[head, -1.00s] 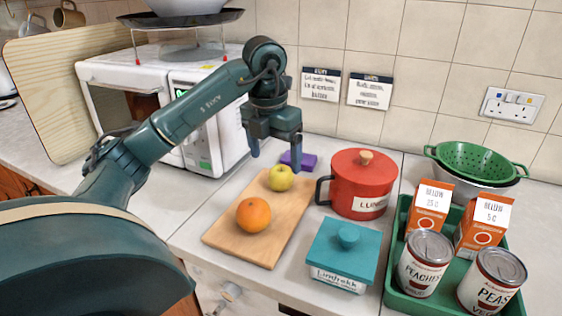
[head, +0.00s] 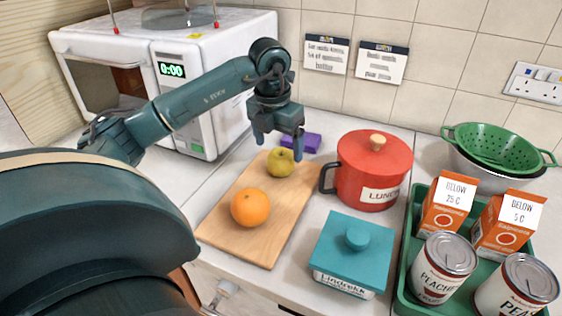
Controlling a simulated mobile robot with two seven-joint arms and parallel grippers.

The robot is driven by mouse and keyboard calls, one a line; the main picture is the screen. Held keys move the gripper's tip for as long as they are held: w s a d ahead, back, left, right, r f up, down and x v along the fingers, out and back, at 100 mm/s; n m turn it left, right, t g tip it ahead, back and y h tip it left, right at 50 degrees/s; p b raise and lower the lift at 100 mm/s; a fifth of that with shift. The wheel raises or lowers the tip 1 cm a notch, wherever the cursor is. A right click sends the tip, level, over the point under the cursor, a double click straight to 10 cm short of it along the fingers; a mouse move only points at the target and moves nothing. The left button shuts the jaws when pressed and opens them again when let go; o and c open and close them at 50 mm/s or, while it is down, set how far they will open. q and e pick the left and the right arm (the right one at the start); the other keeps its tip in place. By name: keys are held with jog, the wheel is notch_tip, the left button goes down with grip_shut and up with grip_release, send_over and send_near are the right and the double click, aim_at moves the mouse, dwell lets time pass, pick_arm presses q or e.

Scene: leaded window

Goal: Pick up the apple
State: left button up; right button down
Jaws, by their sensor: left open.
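The yellow-green apple (head: 281,164) sits on the far part of a wooden cutting board (head: 236,246). My left gripper (head: 279,147) points down at the apple, its fingers open. One finger is to the left of the apple and the other to its right, with their tips around the height of its top. I cannot tell whether either finger touches it. My right gripper is not in the head view.
An orange (head: 250,207) lies nearer on the board. A red lidded pot (head: 365,172) stands close to the right, a purple block (head: 306,143) behind. A teal box (head: 352,253) and a green tray (head: 402,292) with cans and cartons are further right. A white microwave (head: 222,48) stands behind left.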

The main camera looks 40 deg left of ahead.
aim_at(280, 153)
pick_arm(q)
jog(key=shift+w+d+f+p, duration=0.1)
jog(key=shift+w+f+p, duration=0.15)
jog(key=shift+f, duration=1.15)
jog(key=shift+w+f+p, duration=0.2)
jog(key=shift+f, duration=1.15)
jog(key=shift+c, duration=0.4)
jog(key=c, duration=1)
